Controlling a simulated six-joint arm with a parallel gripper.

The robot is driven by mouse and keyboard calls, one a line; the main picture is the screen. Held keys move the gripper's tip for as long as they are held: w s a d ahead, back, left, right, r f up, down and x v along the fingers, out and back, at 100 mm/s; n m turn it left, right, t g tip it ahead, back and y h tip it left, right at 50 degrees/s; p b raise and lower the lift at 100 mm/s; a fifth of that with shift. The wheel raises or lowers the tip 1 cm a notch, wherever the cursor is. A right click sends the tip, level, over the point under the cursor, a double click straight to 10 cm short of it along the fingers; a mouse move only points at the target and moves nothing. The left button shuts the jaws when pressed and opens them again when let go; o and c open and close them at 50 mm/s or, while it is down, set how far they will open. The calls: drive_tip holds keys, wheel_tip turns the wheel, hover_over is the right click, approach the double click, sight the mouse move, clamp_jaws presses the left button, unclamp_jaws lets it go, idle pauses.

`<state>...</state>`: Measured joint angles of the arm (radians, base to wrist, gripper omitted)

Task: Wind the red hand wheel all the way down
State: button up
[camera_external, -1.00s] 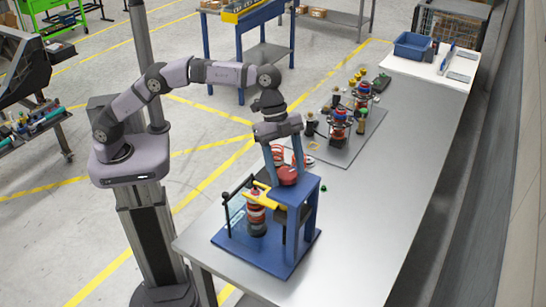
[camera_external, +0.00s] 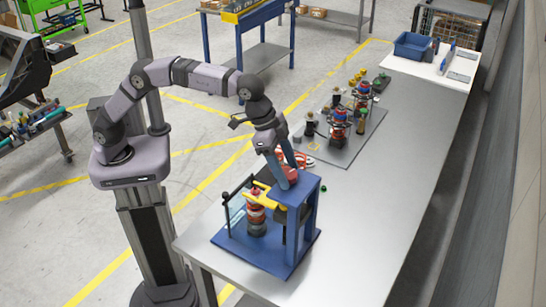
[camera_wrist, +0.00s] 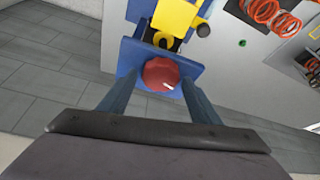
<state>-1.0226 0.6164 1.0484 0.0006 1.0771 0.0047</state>
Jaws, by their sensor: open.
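The red hand wheel (camera_wrist: 161,74) sits on top of the blue chassis fixture (camera_wrist: 132,55) and shows a white mark near its edge in the wrist view. In the external view the wheel (camera_external: 292,172) is partly hidden by my gripper. My gripper (camera_external: 290,183) points down at the wheel, tilted. In the wrist view its two blue fingers (camera_wrist: 155,95) stand apart, one on each side of the wheel. I cannot tell whether either finger touches it. A yellow arm (camera_external: 264,197) of the fixture reaches over a red and dark spring unit (camera_external: 256,218) on the blue base.
A grey mat (camera_external: 355,140) with spring units and small parts lies farther back on the metal table (camera_external: 385,205). A blue bin (camera_external: 412,46) stands at the far end. A small green part (camera_external: 323,188) lies beside the fixture. The table's right side is clear.

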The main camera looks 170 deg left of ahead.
drive_tip(key=shift+n+g+y+p, duration=0.3)
drive_tip(key=shift+n+g+p, duration=0.65)
drive_tip(key=shift+n, duration=1.15)
drive_tip(key=n+p, duration=0.2)
drive_tip(key=n+g+p, duration=0.1)
drive_tip(key=p, duration=0.1)
drive_tip(key=shift+w+r+n, duration=0.1)
drive_tip(key=shift+r+n, duration=0.15)
drive_tip(key=shift+n, duration=0.15)
drive_tip(key=n+g+p, duration=0.1)
drive_tip(key=n+p, duration=0.2)
drive_tip(key=shift+r+p, duration=0.1)
drive_tip(key=shift+p, duration=0.25)
drive_tip(key=shift+f+n+g+b, duration=0.3)
drive_tip(key=shift+f+n+g, duration=0.05)
drive_tip(key=shift+n, duration=0.05)
drive_tip(key=shift+n+g+h, duration=0.3)
drive_tip(key=shift+n+h, duration=0.1)
drive_tip(key=shift+n, duration=0.4)
